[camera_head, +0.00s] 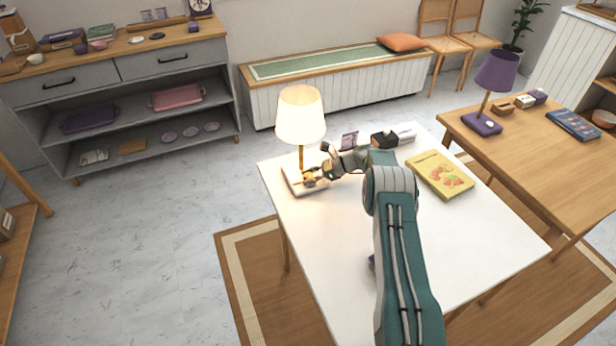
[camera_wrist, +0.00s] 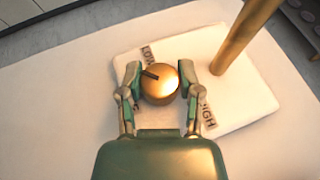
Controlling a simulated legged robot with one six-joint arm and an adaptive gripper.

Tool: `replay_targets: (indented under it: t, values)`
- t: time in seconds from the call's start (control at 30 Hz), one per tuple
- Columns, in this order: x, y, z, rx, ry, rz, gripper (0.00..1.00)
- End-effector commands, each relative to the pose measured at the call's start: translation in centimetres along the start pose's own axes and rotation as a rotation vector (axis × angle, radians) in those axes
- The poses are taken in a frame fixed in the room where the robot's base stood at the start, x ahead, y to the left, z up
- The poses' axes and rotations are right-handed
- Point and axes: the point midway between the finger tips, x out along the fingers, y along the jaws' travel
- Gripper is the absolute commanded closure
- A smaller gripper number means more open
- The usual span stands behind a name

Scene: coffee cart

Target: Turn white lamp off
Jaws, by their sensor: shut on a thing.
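The white lamp (camera_head: 301,118) stands lit on the white table, its shade glowing. Its pale base (camera_wrist: 229,106) carries a round brass knob (camera_wrist: 160,84) with a dark pointer mark, beside the brass post (camera_wrist: 238,42). Lettering shows on the base around the knob; "LOW" is partly readable at the upper left and "HIGH" at the lower right. My gripper (camera_wrist: 160,82) is shut on the knob, one finger on each side. In the head view my gripper (camera_head: 318,176) is at the lamp base, and the knob is mostly hidden by it.
A yellow book (camera_head: 440,174) lies on the white table (camera_head: 325,241) right of my arm, with a dark box (camera_head: 384,139) behind. A purple lamp (camera_head: 497,72) stands on the wooden table at right. The white table's front left is clear.

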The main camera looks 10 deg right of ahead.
Motion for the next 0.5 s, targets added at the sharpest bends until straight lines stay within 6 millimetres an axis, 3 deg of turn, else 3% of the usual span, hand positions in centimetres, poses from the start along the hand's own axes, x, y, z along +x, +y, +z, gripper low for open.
replay_targets:
  t: [0.5]
  values:
    - [-0.07,-0.22,0.01,-0.032,0.002,0.059,1.0]
